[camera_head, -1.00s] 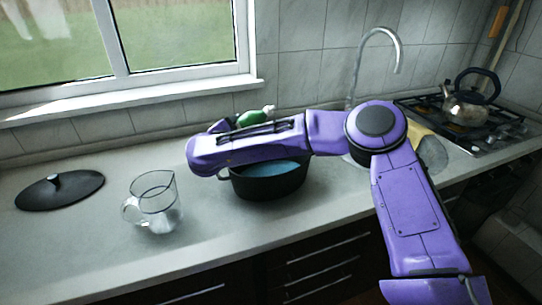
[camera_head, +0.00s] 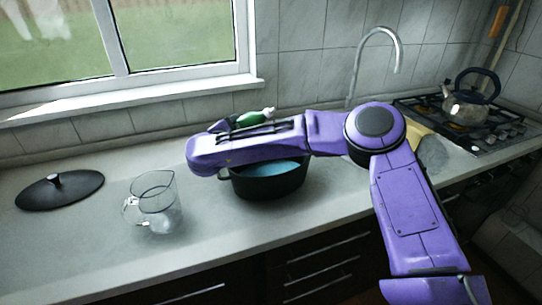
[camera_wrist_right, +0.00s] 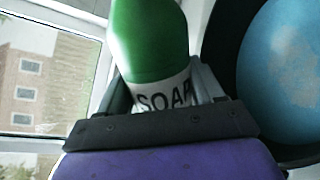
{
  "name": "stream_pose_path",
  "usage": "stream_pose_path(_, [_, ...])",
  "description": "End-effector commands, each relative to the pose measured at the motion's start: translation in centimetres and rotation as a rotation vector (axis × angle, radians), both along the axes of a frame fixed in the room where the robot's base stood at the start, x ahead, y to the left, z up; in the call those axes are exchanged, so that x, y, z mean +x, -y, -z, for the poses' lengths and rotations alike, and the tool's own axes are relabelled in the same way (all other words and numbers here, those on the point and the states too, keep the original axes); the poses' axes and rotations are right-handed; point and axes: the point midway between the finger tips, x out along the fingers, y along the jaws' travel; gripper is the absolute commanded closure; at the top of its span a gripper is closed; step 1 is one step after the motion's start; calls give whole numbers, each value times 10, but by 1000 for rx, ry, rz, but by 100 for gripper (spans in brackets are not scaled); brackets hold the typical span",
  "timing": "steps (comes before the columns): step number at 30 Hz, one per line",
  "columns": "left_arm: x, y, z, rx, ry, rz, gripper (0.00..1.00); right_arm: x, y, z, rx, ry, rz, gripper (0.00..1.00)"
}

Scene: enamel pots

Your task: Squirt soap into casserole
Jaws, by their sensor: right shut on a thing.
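The casserole (camera_head: 268,186) is a black pot on the counter with blue content inside. My right arm crosses in front of its rim and hides part of it. The green soap bottle (camera_head: 252,118) is tilted onto its side above and behind the casserole, its white nozzle to the right. In the right wrist view the bottle (camera_wrist_right: 150,40) shows a white band reading "SOAP". My right gripper (camera_wrist_right: 162,90) is shut on it, one finger on each side. The casserole's blue content (camera_wrist_right: 285,70) is at the right of that view. My left gripper is not in view.
A clear glass jug (camera_head: 155,203) stands left of the casserole. A black lid (camera_head: 60,190) lies farther left. A tap (camera_head: 372,60) rises behind at the right. A kettle (camera_head: 468,106) is on the stove. The front counter is clear.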

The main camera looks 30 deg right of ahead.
Motion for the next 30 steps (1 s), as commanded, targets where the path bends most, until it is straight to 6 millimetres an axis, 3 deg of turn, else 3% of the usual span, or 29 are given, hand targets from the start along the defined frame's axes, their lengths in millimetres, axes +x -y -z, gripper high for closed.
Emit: stream_pose_path(30, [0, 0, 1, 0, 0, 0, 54, 2, -2, 4, 39, 35, 0, 75])
